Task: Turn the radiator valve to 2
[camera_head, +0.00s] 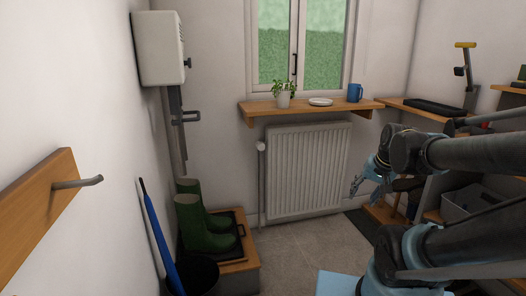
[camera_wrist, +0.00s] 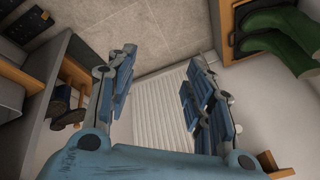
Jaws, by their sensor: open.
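The white radiator (camera_head: 305,170) hangs on the back wall under the window shelf. The radiator valve (camera_head: 261,146) is a small white knob at its upper left, on top of a vertical pipe; its markings are too small to read. My gripper (camera_head: 362,188) is in front of the radiator's right side, well to the right of the valve and apart from it. In the wrist view my gripper (camera_wrist: 162,62) has its blue fingers spread with nothing between them.
A wooden shelf (camera_head: 315,107) above the radiator holds a plant (camera_head: 284,94), a white plate (camera_head: 320,102) and a blue mug (camera_head: 354,92). Green boots (camera_head: 200,226) stand on a low bench at left, near a blue umbrella (camera_head: 160,240). Floor (camera_head: 305,243) before the radiator is clear.

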